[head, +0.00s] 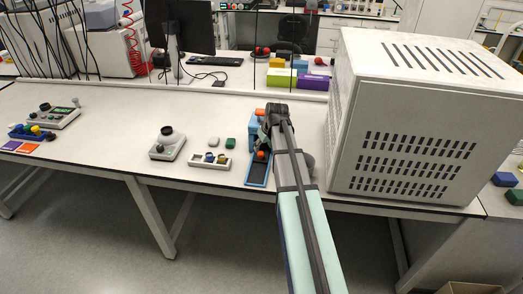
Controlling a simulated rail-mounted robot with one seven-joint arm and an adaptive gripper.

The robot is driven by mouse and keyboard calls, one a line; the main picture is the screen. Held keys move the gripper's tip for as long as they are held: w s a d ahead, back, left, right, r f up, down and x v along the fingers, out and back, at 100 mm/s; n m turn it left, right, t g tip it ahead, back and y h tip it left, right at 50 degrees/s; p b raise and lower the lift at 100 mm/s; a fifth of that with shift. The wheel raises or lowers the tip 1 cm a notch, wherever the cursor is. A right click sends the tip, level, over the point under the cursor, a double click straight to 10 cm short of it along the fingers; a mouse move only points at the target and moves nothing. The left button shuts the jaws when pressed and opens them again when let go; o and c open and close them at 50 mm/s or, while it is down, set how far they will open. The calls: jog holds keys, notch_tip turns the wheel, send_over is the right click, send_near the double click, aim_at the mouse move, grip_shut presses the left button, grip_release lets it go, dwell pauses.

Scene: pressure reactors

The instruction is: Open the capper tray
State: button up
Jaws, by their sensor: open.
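The capper (256,130) is a blue device on the white bench, left of the large white cabinet, partly hidden by my arm. Its blue-rimmed tray (257,182) is at the front of the device, near the bench's front edge. How far the tray is out cannot be told. An orange round part (261,154) shows above the tray. My arm reaches in from the bottom of the picture and bends down at the capper. My gripper (265,148) is dark, open and close over the tray area. Its fingers are small and partly hidden, and contact cannot be told.
A large white vented cabinet (405,125) stands close on the right. A small rack with vials (210,161) and a grey instrument (168,145) sit to the left. The bench between the two grey instruments is clear. A monitor (181,25) stands behind.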

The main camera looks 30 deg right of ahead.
aim_at(261, 153)
jog(key=shift+p+x, duration=0.6)
jog(key=shift+x, duration=2.15)
grip_shut()
